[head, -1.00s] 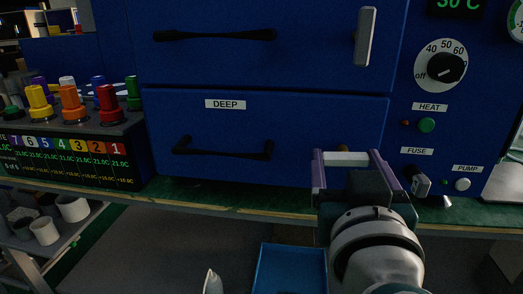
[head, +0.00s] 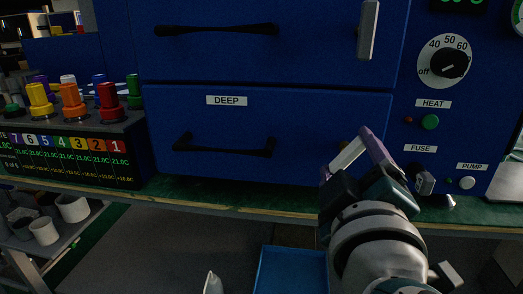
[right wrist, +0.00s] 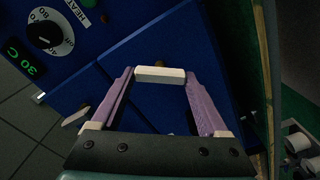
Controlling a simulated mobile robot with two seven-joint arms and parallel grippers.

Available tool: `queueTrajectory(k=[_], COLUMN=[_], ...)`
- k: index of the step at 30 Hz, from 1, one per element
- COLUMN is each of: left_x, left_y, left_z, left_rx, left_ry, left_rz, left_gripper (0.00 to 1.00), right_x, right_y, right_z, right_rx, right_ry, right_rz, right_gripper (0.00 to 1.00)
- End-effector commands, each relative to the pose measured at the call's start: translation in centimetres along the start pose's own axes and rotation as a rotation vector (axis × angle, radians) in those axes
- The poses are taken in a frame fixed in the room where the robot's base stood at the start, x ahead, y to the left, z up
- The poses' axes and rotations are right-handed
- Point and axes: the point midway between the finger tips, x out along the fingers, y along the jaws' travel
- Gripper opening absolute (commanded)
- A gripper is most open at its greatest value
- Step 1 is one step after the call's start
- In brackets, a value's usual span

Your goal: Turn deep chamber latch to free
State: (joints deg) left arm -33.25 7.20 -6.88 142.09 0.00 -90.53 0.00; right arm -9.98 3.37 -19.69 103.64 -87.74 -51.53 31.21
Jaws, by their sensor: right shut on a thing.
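The deep chamber drawer (head: 290,125) is blue, shut, and carries a "DEEP" label (head: 226,100) and a black handle (head: 224,147). Its latch (head: 349,150) is a pale bar at the drawer's right edge. It slants, right end higher. My right gripper (head: 345,153) is shut on the latch, its purple fingers at the bar's two ends. In the right wrist view the latch (right wrist: 160,75) spans between the fingertips, with a small brass-coloured piece behind it. The gripper hides part of the drawer's lower right corner. My left gripper is not in view.
The upper chamber's latch (head: 367,30) stands nearly upright above. The panel at right has a dial (head: 448,64), a heat button (head: 429,121) and a fuse (head: 425,181) close to my right gripper. A blue tray (head: 290,272) lies below the bench edge.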

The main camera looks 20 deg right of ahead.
Motion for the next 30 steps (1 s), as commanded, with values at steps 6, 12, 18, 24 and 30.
queueTrajectory(k=[6,12,18,24,30], left_x=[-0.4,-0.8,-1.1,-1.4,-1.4], left_y=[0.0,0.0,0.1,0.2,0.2], left_z=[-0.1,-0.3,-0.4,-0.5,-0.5], left_rx=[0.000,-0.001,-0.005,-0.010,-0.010], left_ry=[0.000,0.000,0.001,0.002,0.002], left_rz=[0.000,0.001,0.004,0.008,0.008], left_gripper=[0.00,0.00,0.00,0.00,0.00], right_x=[0.0,0.0,0.0,0.0,0.0], right_y=[0.0,0.0,-0.1,-0.1,-0.2], right_z=[-0.1,-0.1,-0.1,0.0,0.0], right_rx=[-0.204,-0.374,-0.504,-0.587,-0.624], right_ry=[0.001,0.001,0.001,0.001,0.001], right_rz=[0.001,0.001,0.001,0.001,0.001], right_gripper=[0.22,0.22,0.22,0.22,0.22])
